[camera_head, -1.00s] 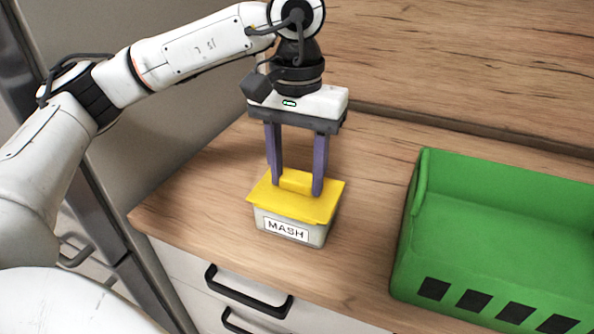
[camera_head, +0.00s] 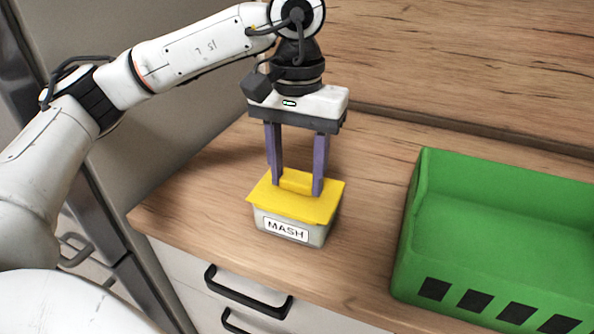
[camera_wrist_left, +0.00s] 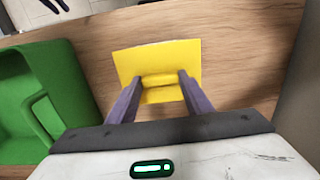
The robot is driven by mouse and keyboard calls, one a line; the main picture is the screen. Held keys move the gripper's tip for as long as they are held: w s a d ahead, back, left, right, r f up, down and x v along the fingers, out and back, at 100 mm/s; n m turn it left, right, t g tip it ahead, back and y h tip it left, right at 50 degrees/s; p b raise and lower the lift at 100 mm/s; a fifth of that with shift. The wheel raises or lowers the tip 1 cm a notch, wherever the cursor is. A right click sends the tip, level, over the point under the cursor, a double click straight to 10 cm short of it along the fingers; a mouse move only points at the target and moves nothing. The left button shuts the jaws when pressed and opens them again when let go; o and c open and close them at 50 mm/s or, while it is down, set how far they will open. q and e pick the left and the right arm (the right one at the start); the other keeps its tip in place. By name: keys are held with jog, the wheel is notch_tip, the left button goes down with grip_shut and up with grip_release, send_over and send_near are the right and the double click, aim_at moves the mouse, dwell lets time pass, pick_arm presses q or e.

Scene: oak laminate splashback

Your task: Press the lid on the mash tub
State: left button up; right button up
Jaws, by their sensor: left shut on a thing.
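The mash tub (camera_head: 300,233) is a pale grey box with a "MASH" label on its front, standing on the wooden counter. The yellow lid (camera_head: 265,194) lies over the tub's top; whether it is seated all round I cannot tell. My left gripper (camera_head: 297,188) points down from above, with its purple fingers shut on the raised yellow grip of the lid. In the left wrist view the lid (camera_wrist_left: 185,57) lies between and beyond the fingertips (camera_wrist_left: 158,82), and it hides the tub. My right gripper is not in view.
A green crate (camera_head: 425,225) with dark square openings stands to the right on the counter (camera_head: 360,170), with bare wood between it and the tub. The wooden splashback (camera_head: 460,70) rises behind. Drawers with black handles (camera_head: 250,293) lie below the front edge.

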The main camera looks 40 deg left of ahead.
pick_arm(q)
jog(key=shift+f+b, duration=0.45)
jog(key=shift+b, duration=0.05)
dwell(0.8)
jog(key=o, duration=1.6)
jog(key=shift+r, duration=0.15)
jog(key=shift+r+p, duration=2.55)
jog(key=shift+r, duration=0.9)
grip_shut()
